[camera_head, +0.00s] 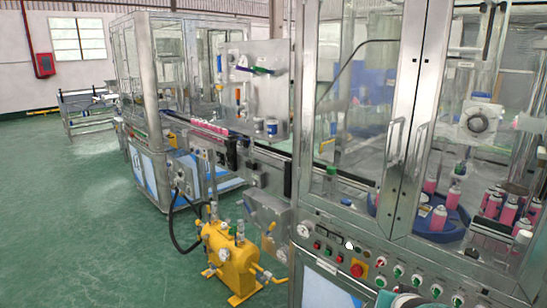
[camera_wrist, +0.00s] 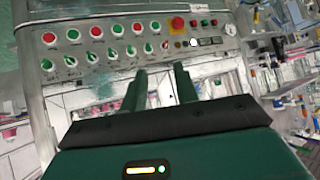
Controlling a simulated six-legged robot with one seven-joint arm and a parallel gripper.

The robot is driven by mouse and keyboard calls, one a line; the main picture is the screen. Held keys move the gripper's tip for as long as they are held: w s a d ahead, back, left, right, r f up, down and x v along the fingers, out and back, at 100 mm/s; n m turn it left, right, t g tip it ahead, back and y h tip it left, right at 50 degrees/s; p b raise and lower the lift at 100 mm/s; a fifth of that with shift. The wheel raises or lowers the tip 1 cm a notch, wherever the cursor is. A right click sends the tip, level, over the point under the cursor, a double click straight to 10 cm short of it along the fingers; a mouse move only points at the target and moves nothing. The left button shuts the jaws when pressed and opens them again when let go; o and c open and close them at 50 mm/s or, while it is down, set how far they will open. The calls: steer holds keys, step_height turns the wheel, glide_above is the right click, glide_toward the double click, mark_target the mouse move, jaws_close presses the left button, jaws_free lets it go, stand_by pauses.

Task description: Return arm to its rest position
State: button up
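In the wrist view, the two dark fingers of my gripper (camera_wrist: 160,80) stand apart, with nothing visible held between them. They point toward the front of a metal machine, below its control panel (camera_wrist: 110,22). The panel carries rows of red and green buttons and knobs and a red emergency stop (camera_wrist: 178,23). In the head view the same kind of panel (camera_head: 320,247) is at the lower right, with an emergency stop (camera_head: 358,269). A dark green rounded part, probably of my arm, shows at the bottom edge there; the fingers are not visible in that view.
A yellow tank (camera_head: 232,262) stands on the floor left of the panel. A conveyor (camera_head: 268,153) runs toward another enclosure at the back. Green floor (camera_head: 70,230) lies open at the left.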

steer(key=s+a+r+n+g+y, duration=0.1)
steer(key=s+a+r+n+g, duration=0.1)
steer(key=s+a+r, duration=0.2)
steer(key=s+a+r+n+g+y, duration=0.2)
steer(key=s+a+r+n, duration=0.1)
steer(key=s+a, duration=0.7)
steer(key=shift+s+a+r, duration=0.35)
steer(key=shift+s, duration=0.4)
steer(key=shift+d, duration=0.2)
